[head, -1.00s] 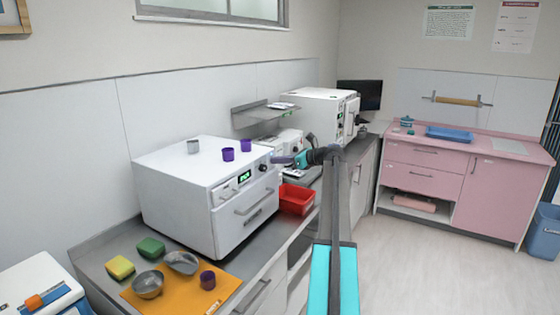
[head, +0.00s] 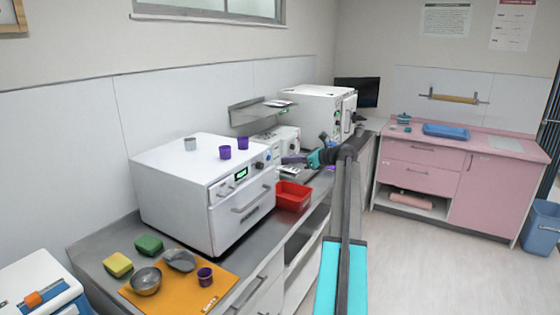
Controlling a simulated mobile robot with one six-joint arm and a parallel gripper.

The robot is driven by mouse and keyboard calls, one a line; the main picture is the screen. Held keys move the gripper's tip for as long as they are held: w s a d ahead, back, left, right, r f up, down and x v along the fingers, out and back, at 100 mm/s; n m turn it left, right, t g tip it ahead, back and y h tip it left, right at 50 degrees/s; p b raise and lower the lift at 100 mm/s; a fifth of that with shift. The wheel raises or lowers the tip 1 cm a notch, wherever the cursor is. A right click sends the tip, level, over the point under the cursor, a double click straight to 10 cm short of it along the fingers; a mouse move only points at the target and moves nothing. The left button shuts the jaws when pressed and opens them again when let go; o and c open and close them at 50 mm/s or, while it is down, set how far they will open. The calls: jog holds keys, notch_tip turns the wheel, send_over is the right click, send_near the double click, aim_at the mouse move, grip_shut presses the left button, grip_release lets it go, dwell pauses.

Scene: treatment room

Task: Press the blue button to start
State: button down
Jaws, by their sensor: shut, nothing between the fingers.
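The white box-shaped machine (head: 165,176) stands on the grey counter, with a green-lit display (head: 241,173) and small round controls on its front panel. One control, at the panel's right part, looks blue: the blue button (head: 259,165). It is too small to tell whether it is pressed in. My gripper (head: 284,160) is shut and empty, just right of the panel at about the button's height. A gap shows between its tip and the machine's front. The teal part of my wrist is behind it.
A red bin (head: 292,196) sits below my gripper. An orange mat (head: 215,286) with bowls is in front. A second white machine (head: 316,110) stands farther back. The floor at right is clear.

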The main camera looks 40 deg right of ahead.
jog(key=b+v, duration=0.1)
jog(key=v, duration=0.6)
jog(key=shift+s+b, duration=0.25)
jog(key=shift+b, duration=0.1)
dwell(0.5)
